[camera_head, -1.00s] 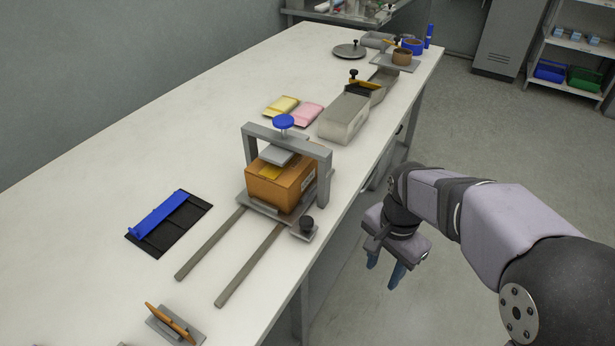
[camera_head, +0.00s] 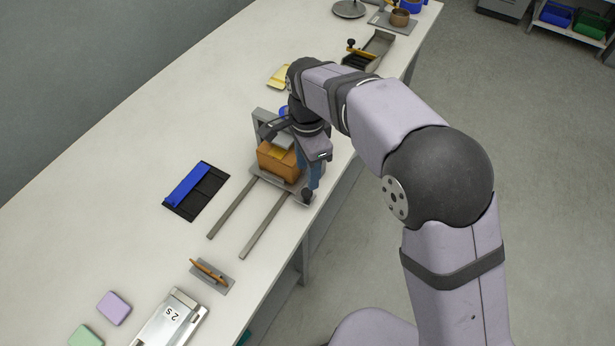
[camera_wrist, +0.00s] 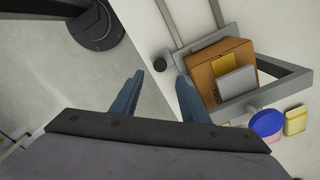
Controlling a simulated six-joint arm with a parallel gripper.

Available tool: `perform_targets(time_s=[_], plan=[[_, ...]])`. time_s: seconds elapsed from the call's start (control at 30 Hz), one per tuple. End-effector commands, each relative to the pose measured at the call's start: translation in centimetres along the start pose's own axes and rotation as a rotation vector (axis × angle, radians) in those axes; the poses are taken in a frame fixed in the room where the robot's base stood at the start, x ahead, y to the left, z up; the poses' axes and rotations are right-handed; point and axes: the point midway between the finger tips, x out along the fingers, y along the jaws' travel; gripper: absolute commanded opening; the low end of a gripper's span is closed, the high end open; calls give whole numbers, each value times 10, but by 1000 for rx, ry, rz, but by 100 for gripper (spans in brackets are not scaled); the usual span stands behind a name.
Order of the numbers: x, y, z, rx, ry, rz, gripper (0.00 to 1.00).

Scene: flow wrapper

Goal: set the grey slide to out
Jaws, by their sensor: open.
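The grey slide (camera_head: 292,188) is a flat plate at the far end of two parallel rails, with an orange-brown box (camera_head: 273,160) on it. Its black knob (camera_head: 307,197) stands at the plate's right corner. In the wrist view the knob (camera_wrist: 158,64) shows just beyond my fingertips, roughly in line with the gap between them. My gripper (camera_head: 309,183) is open and empty, its blue fingers pointing down just above or beside the knob; contact cannot be told. My arm hides part of the grey frame (camera_head: 262,119) over the box.
The two rails (camera_head: 250,210) run toward the near side and are bare. A blue-and-black panel (camera_head: 197,190) lies to their left. An orange lever on a small plate (camera_head: 212,276) sits beyond their near ends. The table's right edge is close to the knob.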

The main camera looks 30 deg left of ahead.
Motion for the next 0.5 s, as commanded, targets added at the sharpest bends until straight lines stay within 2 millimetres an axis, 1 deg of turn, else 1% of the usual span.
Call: perform_targets(time_s=[0.17,0.27,0.5], plan=[[3,0,0,0,0,2,41],[10,1,0,0,0,4,41],[39,1,0,0,0,5,41]])
